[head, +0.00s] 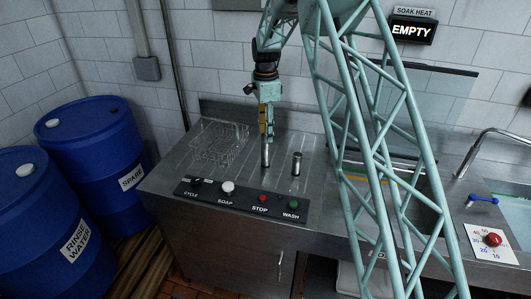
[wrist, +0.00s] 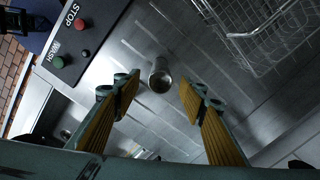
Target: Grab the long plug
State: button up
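A slim upright metal plug (head: 265,156) stands on the steel counter directly below my gripper (head: 266,134); it looks like the long plug. In the wrist view this plug (wrist: 160,77) shows end-on between the fingertips of my gripper (wrist: 156,92), with a gap on each side. The yellow-padded fingers are open and hold nothing. I cannot tell how far the plug's top is from the tips. A second, thicker and shorter-looking metal plug (head: 297,163) stands just to the right in the head view.
A wire basket (head: 218,144) sits left of the plug. A black control panel (head: 242,199) with knobs and buttons runs along the counter's front. A sink faucet (head: 489,142) is at the right. Blue barrels (head: 97,142) stand at the left. Counter around the plugs is mostly clear.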

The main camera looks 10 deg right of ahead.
aim_at(266, 155)
jog(key=shift+f, duration=4)
jog(key=shift+f, duration=2.6)
jog(key=c, duration=1)
jog(key=shift+w+r, duration=0.1)
jog(key=shift+r, duration=4.9)
